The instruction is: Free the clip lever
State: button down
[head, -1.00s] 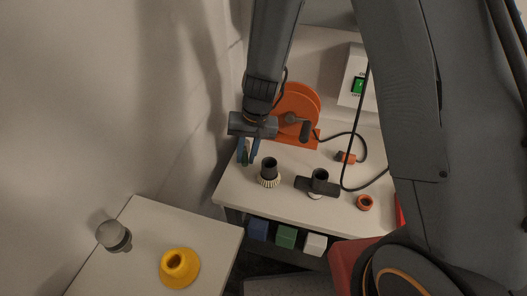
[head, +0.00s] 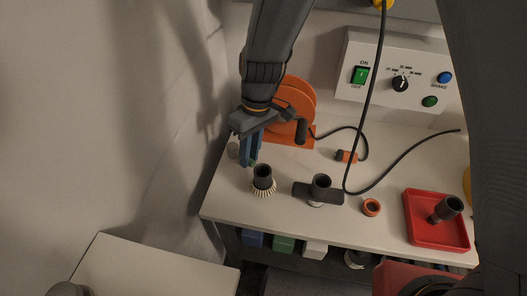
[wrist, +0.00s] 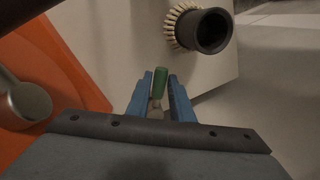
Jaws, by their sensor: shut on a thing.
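My gripper (head: 251,162) has blue fingers and points down over the back left of the white bench, in front of an orange reel (head: 290,125). In the wrist view the fingers (wrist: 160,88) are on either side of a small green-ended piece (wrist: 159,80), which looks like the clip lever. The gripper is shut on it. A paler grey part shows below the green end. The lower part of the piece and what it is fixed to are hidden by the fingers.
A round brush (head: 263,180) stands close to the gripper's right. Beyond it are a dark T-shaped nozzle (head: 318,192), an orange ring (head: 371,207) and a red tray (head: 435,238). A black cable crosses the bench. A control box (head: 395,75) is at the back.

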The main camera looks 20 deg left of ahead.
jog(key=shift+w, duration=0.1)
dwell(0.4)
jog(key=c, duration=1.6)
grip_release()
jog(key=shift+w+r, duration=0.15)
jog(key=shift+r, duration=0.05)
jog(key=r, duration=0.4)
jog(key=w+r, duration=0.1)
jog(key=r, duration=0.2)
jog(key=shift+w+d+r+b, duration=0.1)
jog(key=shift+d+b, duration=0.25)
jog(key=shift+b, duration=0.05)
